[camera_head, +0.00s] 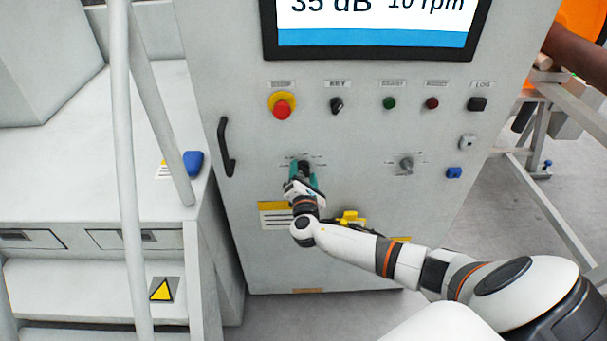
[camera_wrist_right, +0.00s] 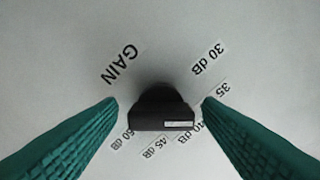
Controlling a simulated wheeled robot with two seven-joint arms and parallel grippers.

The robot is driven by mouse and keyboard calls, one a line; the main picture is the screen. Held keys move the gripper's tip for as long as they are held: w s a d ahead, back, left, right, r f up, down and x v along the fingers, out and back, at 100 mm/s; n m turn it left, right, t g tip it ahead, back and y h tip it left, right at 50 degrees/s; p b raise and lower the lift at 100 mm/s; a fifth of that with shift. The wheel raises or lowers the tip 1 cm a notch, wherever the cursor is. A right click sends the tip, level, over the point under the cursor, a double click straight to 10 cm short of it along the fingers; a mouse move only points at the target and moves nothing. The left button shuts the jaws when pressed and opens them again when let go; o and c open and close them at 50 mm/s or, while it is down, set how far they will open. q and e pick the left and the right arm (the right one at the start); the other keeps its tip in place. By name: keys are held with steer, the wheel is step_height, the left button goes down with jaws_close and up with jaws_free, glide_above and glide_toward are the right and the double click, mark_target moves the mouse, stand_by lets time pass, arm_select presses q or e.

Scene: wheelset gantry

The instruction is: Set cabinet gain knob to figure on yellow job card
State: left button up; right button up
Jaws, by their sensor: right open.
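The dark gain knob (camera_wrist_right: 160,108) sits under a GAIN label, with 30 dB, 35, 40 dB, 45 dB and 50 dB marks around it. A white bar shows on its near face; I cannot tell which mark it indicates. In the head view the knob (camera_head: 303,165) is partly covered by my right gripper (camera_head: 302,178). In the wrist view my right gripper (camera_wrist_right: 160,104) is open, one green finger on each side of the knob, with small gaps. A yellow-topped card (camera_head: 284,216) is on the cabinet below; its text is too small to read. My left gripper is out of view.
The cabinet screen (camera_head: 370,22) reads 35 dB and 10 rpm. A red stop button (camera_head: 282,106), key switch (camera_head: 336,105) and a second knob (camera_head: 406,164) share the panel. A black handle (camera_head: 226,147) juts out at left. Yellow items (camera_head: 350,218) lie behind my right arm.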

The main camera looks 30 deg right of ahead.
steer(key=c, duration=1)
steer(key=shift+f, duration=0.1)
steer(key=shift+f+m+b, duration=0.15)
steer(key=shift+m+b, duration=0.55)
steer(key=shift+b, duration=0.25)
steer(key=m+b, duration=0.8)
steer(key=b, duration=0.1)
steer(key=shift+f+m, duration=0.1)
steer(key=shift+m, duration=0.3)
steer(key=m+b, duration=0.3)
steer(key=m, duration=0.1)
steer(key=shift+b, duration=0.35)
steer(key=shift+r+m+b, duration=0.25)
steer(key=shift+m+b, duration=0.6)
steer(key=shift+m, duration=0.85)
